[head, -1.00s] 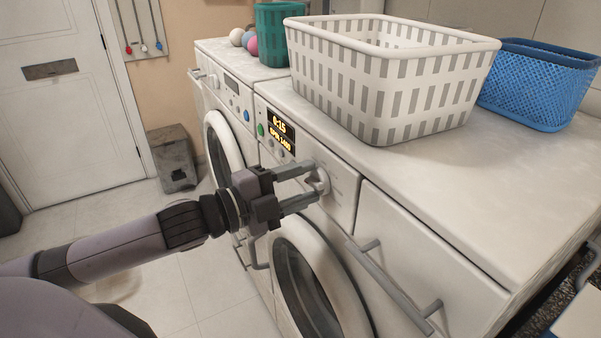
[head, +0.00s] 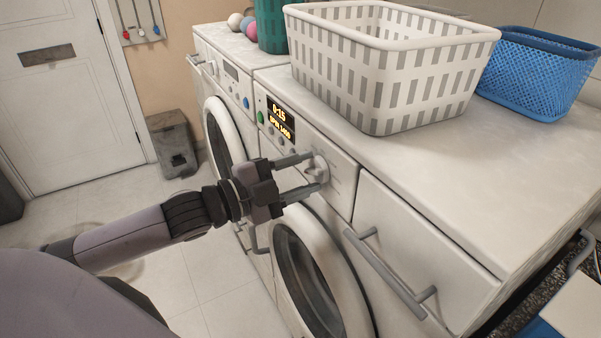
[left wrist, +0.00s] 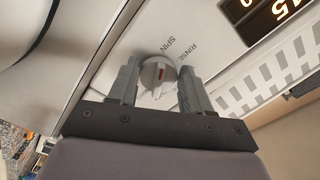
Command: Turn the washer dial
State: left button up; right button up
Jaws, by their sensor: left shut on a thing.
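The washer dial (head: 317,168) is a pale round knob on the front panel of the nearer washer (head: 345,190), right of its lit display (head: 281,120), which reads 0:15 and an RPM line. In the wrist view the fingers (left wrist: 158,80) flank the knob. My right gripper is not in view.
A white laundry basket (head: 385,65) and a blue basket (head: 535,75) stand on the worktop. A handle bar (head: 390,270) sticks out right of the dial. The round washer door (head: 312,270) lies below. A second machine (head: 222,85) stands beyond.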

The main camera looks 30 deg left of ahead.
aim_at(307, 174)
pick_arm(q)
jog(key=o, duration=1.1)
jog(key=shift+c, duration=0.2)
jog(key=shift+s, duration=0.1)
jog(key=shift+b+v, duration=0.45)
jog(key=shift+v, duration=3)
jog(key=shift+a, duration=0.1)
